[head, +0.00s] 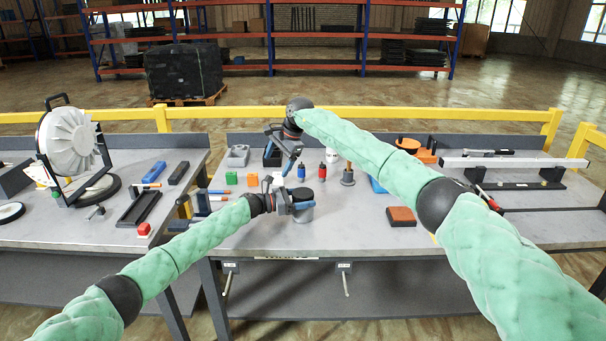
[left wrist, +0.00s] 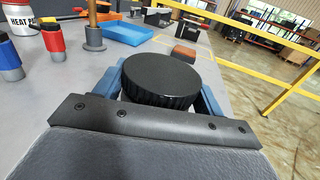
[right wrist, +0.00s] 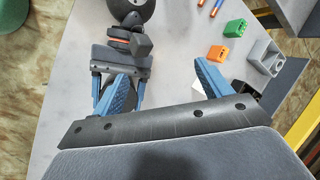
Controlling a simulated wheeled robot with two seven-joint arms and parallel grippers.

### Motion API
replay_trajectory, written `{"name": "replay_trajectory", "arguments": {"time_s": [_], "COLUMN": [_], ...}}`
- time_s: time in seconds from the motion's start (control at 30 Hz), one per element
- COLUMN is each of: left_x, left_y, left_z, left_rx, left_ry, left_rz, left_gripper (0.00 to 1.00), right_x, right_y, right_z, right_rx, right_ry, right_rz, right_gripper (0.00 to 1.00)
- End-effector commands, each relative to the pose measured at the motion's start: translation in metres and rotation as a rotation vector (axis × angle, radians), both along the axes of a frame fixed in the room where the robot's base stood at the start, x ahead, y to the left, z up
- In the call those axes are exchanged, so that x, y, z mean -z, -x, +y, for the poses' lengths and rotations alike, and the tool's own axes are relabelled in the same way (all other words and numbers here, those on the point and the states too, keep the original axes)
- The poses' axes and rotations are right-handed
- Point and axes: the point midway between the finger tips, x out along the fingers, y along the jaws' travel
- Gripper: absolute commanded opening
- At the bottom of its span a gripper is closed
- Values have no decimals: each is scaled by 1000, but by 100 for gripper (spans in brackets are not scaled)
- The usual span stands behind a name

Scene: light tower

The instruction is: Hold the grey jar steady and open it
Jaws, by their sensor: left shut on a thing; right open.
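The grey jar (head: 303,214) stands near the front middle of the centre table, with its round dark lid on. The ribbed black lid (left wrist: 160,78) fills the middle of the left wrist view. My left gripper (head: 292,207) is shut on the jar, one blue finger at each side. My right gripper (head: 292,160) is open and empty, above the table behind and slightly left of the jar. In the right wrist view its spread fingers (right wrist: 165,78) have bare table between them.
Red and blue small bottles (head: 322,171) and a grey stand with a post (head: 347,176) are behind the jar. A green block (head: 231,178) lies to the left and a brown-orange block (head: 401,216) to the right. The table front between jar and brown-orange block is clear.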

Motion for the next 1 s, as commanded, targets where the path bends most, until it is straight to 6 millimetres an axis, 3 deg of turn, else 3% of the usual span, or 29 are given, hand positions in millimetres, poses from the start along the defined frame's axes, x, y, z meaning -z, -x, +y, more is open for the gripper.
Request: {"name": "replay_trajectory", "arguments": {"time_s": [0.2, 0.5, 0.77, 1.0], "left_x": [-1, -1, -1, -1], "left_y": [0, 0, 0, 0], "left_z": [0, 0, 0, 0], "left_rx": [0, 0, 0, 0], "left_ry": [1, 1, 1, 1], "left_rz": [0, 0, 0, 0], "left_gripper": [6, 6, 6, 6], "right_x": [-38, -110, -173, -219], "right_y": [-14, -39, -67, -97], "right_z": [55, 101, 108, 86], "right_rx": [319, 738, 1049, 1265], "right_ry": [-364, -872, -1287, -1635], "right_rz": [110, 432, 856, 1358], "right_gripper": [77, 77, 77, 77]}}
